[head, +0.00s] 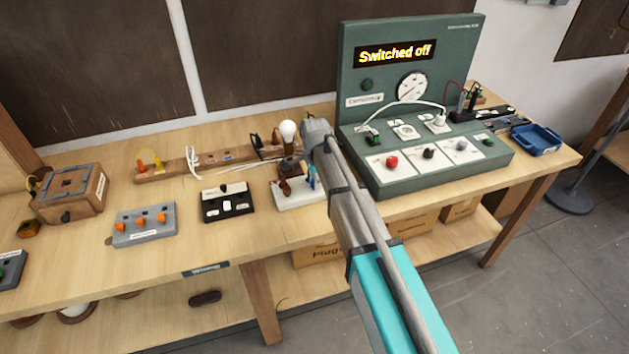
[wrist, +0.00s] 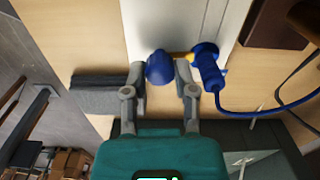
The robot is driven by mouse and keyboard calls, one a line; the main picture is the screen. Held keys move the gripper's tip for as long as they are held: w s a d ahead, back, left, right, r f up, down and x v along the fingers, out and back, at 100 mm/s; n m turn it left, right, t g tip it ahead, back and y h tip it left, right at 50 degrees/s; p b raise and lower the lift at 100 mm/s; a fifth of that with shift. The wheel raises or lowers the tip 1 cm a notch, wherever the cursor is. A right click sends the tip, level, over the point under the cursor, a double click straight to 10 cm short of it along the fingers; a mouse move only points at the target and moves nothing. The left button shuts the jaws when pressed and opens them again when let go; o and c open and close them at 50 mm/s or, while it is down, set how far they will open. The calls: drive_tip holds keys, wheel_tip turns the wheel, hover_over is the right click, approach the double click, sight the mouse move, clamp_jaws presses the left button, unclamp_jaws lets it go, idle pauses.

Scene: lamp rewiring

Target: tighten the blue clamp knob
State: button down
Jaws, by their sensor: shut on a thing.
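The blue clamp knob (wrist: 160,68) sits between the two fingers of my gripper (wrist: 160,72) in the wrist view, over the edge of a white base (wrist: 143,25). The fingers are shut on it, one on each side. A blue cylindrical part with a blue cord (wrist: 208,68) is close beside the right finger. In the head view the white base (head: 293,203) stands on the bench, with something blue (head: 312,174) at its right side; I cannot tell whether that is the knob. My arm hides the fingers there.
A green console (head: 455,178) reading "Switched off" stands close right of my arm. A lamp with a white bulb (head: 288,130) is behind the white base. A black switch box (head: 228,204) and a grey box with orange knobs (head: 145,225) lie to the left. Bare bench lies in front.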

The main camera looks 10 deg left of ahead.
drive_tip(key=shift+m, duration=0.5)
drive_tip(key=c, duration=0.7)
unclamp_jaws()
drive_tip(key=shift+n, duration=0.4)
